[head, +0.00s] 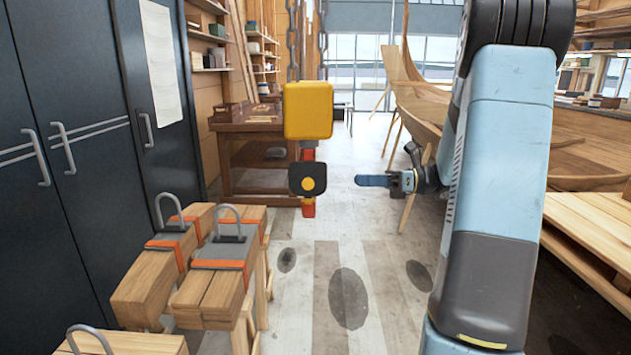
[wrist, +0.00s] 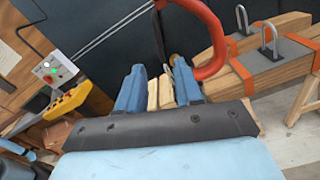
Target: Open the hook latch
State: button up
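A red hook (head: 308,208) hangs below a yellow block (head: 308,110), seen nearly edge-on in the head view. A black rounded plate with a yellow centre (head: 308,178) covers its middle. In the wrist view the curved red hook (wrist: 211,68) is at the top, just beyond my right finger. A small yellow piece (wrist: 175,60) beside it is partly hidden by that finger; I cannot tell if it is the latch. My gripper (head: 358,181) is right of the hook in the head view, apart from it. In the wrist view my gripper (wrist: 158,80) is open and empty.
Chains (head: 322,40) hold the block from above. Timber beams with grey shackles (head: 222,262) stand at lower left, before dark cabinets (head: 75,150). A workbench (head: 250,140) is behind. A wooden hull (head: 430,105) is at right. The floor between is clear.

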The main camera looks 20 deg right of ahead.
aim_at(314, 185)
jog(key=x, duration=1.3)
jog(key=shift+a, duration=0.2)
grip_shut()
